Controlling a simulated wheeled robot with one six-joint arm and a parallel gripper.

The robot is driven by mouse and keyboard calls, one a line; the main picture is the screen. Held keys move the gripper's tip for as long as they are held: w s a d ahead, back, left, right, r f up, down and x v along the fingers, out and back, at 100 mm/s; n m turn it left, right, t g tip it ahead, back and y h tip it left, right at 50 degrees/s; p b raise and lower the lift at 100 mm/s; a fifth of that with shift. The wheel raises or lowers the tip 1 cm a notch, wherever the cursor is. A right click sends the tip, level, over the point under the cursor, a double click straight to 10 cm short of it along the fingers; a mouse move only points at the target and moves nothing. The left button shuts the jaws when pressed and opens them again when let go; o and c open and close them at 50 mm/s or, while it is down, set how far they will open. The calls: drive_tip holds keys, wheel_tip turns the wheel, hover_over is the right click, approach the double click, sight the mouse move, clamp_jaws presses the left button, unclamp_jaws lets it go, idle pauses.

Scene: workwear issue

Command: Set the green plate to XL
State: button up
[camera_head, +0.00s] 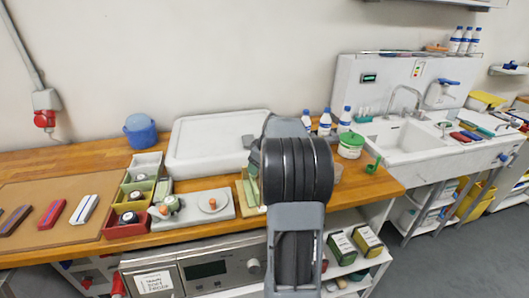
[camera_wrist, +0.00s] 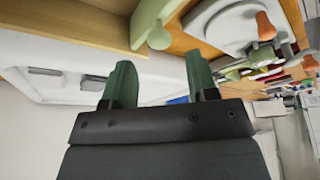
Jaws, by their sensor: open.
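My gripper (camera_wrist: 158,82) is open in the wrist view, its two green fingers apart with nothing between them. A pale green plate (camera_wrist: 150,14) with a rounded knob-like end shows beyond the fingers, beside a wooden surface; the gripper is apart from it. In the head view a pale green piece (camera_head: 252,190) lies in a wooden frame (camera_head: 240,195) on the counter, partly hidden by my arm; it seems to be the same plate. No XL mark or size scale is readable. My fingertips are hidden behind my arm in the head view.
A grey board (camera_head: 215,212) with knobs and a row of coloured bins (camera_head: 126,228) stand left of the frame. A white tray (camera_head: 215,165) lies behind. Bottles (camera_head: 325,122) and a green-lidded tub (camera_head: 350,146) stand to the right, before the sink (camera_head: 405,138).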

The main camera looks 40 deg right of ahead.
drive_tip(key=v, duration=0.9)
drive_tip(key=shift+r+b, duration=0.25)
drive_tip(key=shift+b, duration=0.05)
drive_tip(key=shift+s+d, duration=0.1)
